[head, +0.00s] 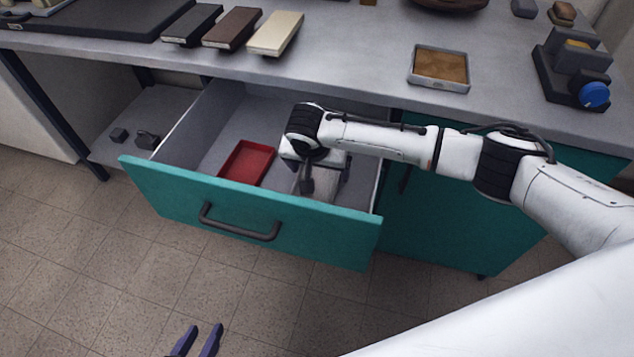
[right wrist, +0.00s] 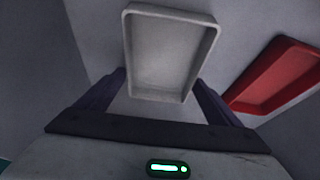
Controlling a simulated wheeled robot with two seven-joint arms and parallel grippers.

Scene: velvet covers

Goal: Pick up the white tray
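The white tray (right wrist: 160,55) shows in the right wrist view, a shallow rectangular tray with raised rims, on the drawer's grey floor. In the head view my right arm largely hides that spot. My right gripper (right wrist: 160,80) is open, its dark fingers on either side of the tray's near end. I cannot tell whether they touch it. In the head view this gripper (head: 318,185) points down inside the open drawer. My left gripper (head: 200,340) is open and empty, low over the floor at the bottom edge.
A red tray (head: 246,162) lies left of my right gripper in the teal-fronted drawer (head: 250,222); it also shows in the right wrist view (right wrist: 275,78). The worktop above holds several blocks, a cork-coloured tray (head: 439,68) and a device with a blue knob (head: 594,95).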

